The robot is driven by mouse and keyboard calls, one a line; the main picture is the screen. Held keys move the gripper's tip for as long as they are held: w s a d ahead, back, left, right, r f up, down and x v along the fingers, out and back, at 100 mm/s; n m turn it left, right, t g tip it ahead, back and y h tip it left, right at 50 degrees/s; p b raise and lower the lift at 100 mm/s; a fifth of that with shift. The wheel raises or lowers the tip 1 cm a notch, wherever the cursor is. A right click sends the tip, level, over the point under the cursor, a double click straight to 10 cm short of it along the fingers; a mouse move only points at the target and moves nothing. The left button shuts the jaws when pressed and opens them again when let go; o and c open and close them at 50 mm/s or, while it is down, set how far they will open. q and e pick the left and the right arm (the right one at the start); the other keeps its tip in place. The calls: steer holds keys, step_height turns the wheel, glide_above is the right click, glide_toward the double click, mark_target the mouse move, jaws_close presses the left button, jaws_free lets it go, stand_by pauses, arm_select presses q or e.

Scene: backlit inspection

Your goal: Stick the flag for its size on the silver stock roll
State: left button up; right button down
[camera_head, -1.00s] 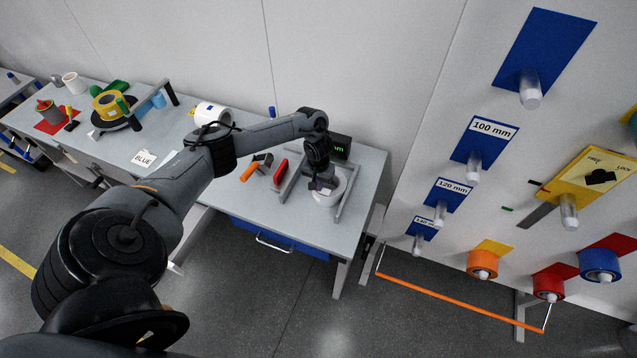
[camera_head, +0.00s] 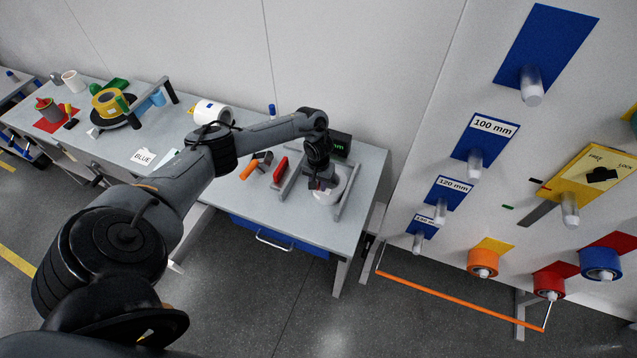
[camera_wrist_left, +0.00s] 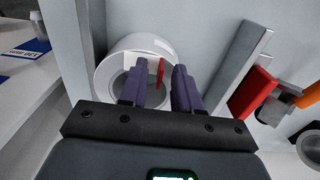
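The silver stock roll (camera_head: 343,184), pale and ring-shaped, lies on the bench between two grey rails, and it also shows in the left wrist view (camera_wrist_left: 108,76). My left gripper (camera_head: 320,187) is right over it, partly hiding it. In the left wrist view the fingers of my left gripper (camera_wrist_left: 160,82) are apart, with a visible gap. A thin red flag (camera_wrist_left: 161,70) stands in that gap against the roll's near rim. Whether it is stuck to the roll I cannot tell. My right gripper is not in view.
A dark display (camera_head: 341,145) with green text stands behind. A wall panel at right carries pegs, size labels such as 100 mm (camera_head: 492,127), and tape rolls.

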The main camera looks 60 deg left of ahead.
arm_select(q)
steer(key=shift+r, duration=0.15)
step_height(320, 180, up, 10)
steer(key=p, duration=0.2)
steer(key=shift+r+p, duration=0.25)
steer(key=shift+p, duration=0.15)
stand_by(0.5)
